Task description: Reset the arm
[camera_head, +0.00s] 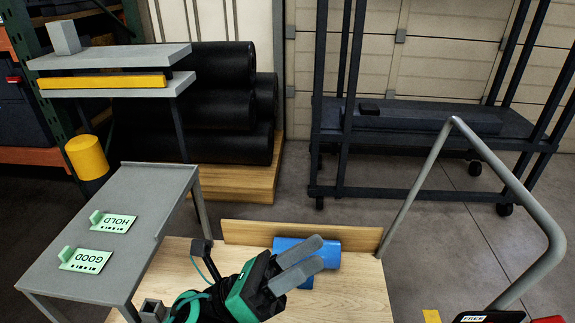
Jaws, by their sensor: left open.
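My left gripper (317,253), green and black with two grey fingers, reaches in at the bottom middle of the head view. Its jaws are open, with the fingers a small gap apart and pointing up and right. My right gripper does not show.
A press-like stand (110,57) and black rolls (215,110) are behind. A bent grey rail (520,200) rises at right, before a dark rack (420,120).

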